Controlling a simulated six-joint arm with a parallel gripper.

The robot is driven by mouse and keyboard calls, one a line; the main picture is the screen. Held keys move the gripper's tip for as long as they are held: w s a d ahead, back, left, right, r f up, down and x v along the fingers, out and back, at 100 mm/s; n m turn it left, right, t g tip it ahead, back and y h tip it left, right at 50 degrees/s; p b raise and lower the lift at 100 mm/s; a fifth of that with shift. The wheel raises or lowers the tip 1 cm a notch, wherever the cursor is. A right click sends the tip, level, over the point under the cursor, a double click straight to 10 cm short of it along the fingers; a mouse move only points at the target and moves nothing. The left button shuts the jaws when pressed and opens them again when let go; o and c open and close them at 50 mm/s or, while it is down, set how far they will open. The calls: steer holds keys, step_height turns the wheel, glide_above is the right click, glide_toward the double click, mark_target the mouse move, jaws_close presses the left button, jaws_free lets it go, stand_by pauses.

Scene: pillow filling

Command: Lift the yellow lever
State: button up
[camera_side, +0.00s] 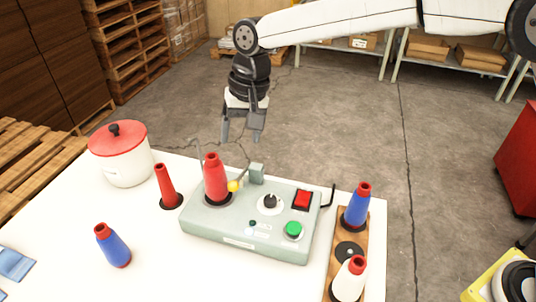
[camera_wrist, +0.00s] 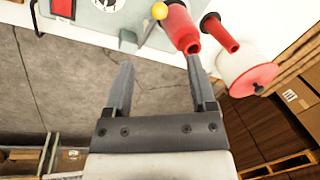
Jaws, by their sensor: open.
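The lever is a thin grey rod with a yellow ball tip (camera_side: 233,185). It stands at the back of the pale green machine (camera_side: 250,240), next to a red bobbin (camera_side: 215,178) seated on the machine. In the wrist view the yellow ball (camera_wrist: 159,11) shows at the top, left of the red bobbin (camera_wrist: 182,28). My gripper (camera_side: 240,138) is open and empty, with its fingers pointing down, above and behind the lever. In the wrist view its two fingers (camera_wrist: 158,82) are spread apart with grey floor between them.
A white pot with a red lid (camera_side: 121,160) and a red cone (camera_side: 168,186) stand left of the machine. A blue bobbin (camera_side: 112,247) stands front left. A wooden rack (camera_side: 362,250) at right holds a blue and a white bobbin. The white table (camera_side: 165,270) is clear in front.

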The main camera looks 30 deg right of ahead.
glide_above(234, 182)
steer(key=d, duration=0.1)
steer(key=shift+s+d+f, duration=0.1)
steer(key=shift+f, duration=1.25)
steer(key=shift+s+d+f, duration=0.1)
steer(key=shift+f, duration=1.2)
steer(key=shift+w+f, duration=0.1)
steer(key=shift+w+a+f, duration=0.1)
steer(key=shift+a+f, duration=0.15)
steer(key=shift+f, duration=1)
steer(key=shift+s+a+f, duration=0.1)
steer(key=shift+a+f, duration=0.15)
steer(key=shift+f, duration=0.95)
steer(key=shift+w+a+f, duration=0.1)
steer(key=shift+a+f, duration=0.15)
steer(key=shift+f, duration=1)
steer(key=shift+c, duration=0.2)
jaws_close()
